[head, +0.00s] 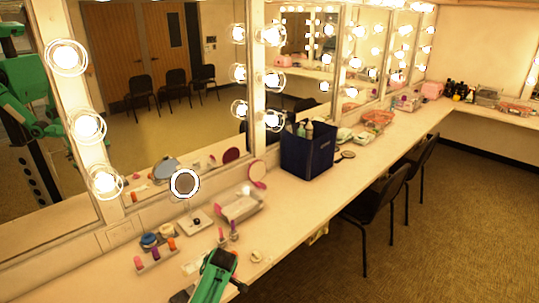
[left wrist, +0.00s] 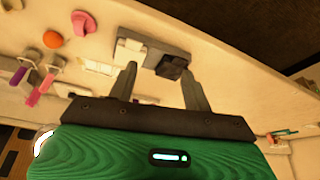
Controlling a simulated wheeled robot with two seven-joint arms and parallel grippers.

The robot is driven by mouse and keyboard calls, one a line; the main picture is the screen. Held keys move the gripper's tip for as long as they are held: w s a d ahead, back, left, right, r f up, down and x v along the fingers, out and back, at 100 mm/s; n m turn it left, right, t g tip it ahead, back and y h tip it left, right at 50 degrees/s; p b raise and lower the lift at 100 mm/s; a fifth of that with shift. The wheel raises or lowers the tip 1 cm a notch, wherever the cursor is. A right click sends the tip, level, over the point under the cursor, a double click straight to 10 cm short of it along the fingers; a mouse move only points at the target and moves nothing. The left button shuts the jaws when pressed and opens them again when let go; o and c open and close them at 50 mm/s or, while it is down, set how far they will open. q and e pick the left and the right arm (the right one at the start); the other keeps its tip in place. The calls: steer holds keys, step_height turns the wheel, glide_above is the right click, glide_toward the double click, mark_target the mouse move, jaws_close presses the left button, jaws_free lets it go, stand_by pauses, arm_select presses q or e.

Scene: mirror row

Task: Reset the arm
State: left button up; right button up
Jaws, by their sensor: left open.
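My left gripper (left wrist: 158,69) is open in the left wrist view. Its two dark fingers stand apart with nothing held between them. Beyond the fingertips lies a grey holder with a white block and a black block (left wrist: 152,50); the gap between it and the fingers is hard to judge. In the head view, my green left arm (head: 215,278) shows at the bottom, over the near part of the counter; its fingers are not clear there. My right gripper is in neither view.
The long counter (head: 300,206) runs beside lit mirrors. A dark blue bin (head: 307,150), a round mirror on a stand (head: 185,184), a grey tray (head: 240,207) and small cosmetics (head: 155,257) stand on it. Black chairs (head: 385,205) stand at the right, with open carpet beyond.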

arm_select(q)
steer(key=s+a+f+m+h+b, duration=0.1)
steer(key=s+f+m+b, duration=0.15)
steer(key=s+f, duration=0.7)
steer(key=s+f+m+b, duration=0.1)
steer(key=s+f+m, duration=0.35)
steer(key=f, duration=0.85)
steer(key=s+a+f+m+h+b, duration=0.1)
steer(key=s+f+b, duration=0.1)
steer(key=s+f, duration=0.8)
steer(key=s+a+f+m+b, duration=0.1)
steer(key=s+f+m, duration=0.1)
steer(key=s+f, duration=0.4)
steer(key=s+a+f+m+h+b, duration=0.1)
steer(key=s+f, duration=0.4)
steer(key=s, duration=1.2)
steer(key=s+a+f+m+g+b, duration=0.1)
steer(key=s+f, duration=0.5)
steer(key=s, duration=0.6)
steer(key=shift+a+f+m+h+b, duration=0.4)
steer(key=shift+a+m+b, duration=0.45)
steer(key=shift+m, duration=0.25)
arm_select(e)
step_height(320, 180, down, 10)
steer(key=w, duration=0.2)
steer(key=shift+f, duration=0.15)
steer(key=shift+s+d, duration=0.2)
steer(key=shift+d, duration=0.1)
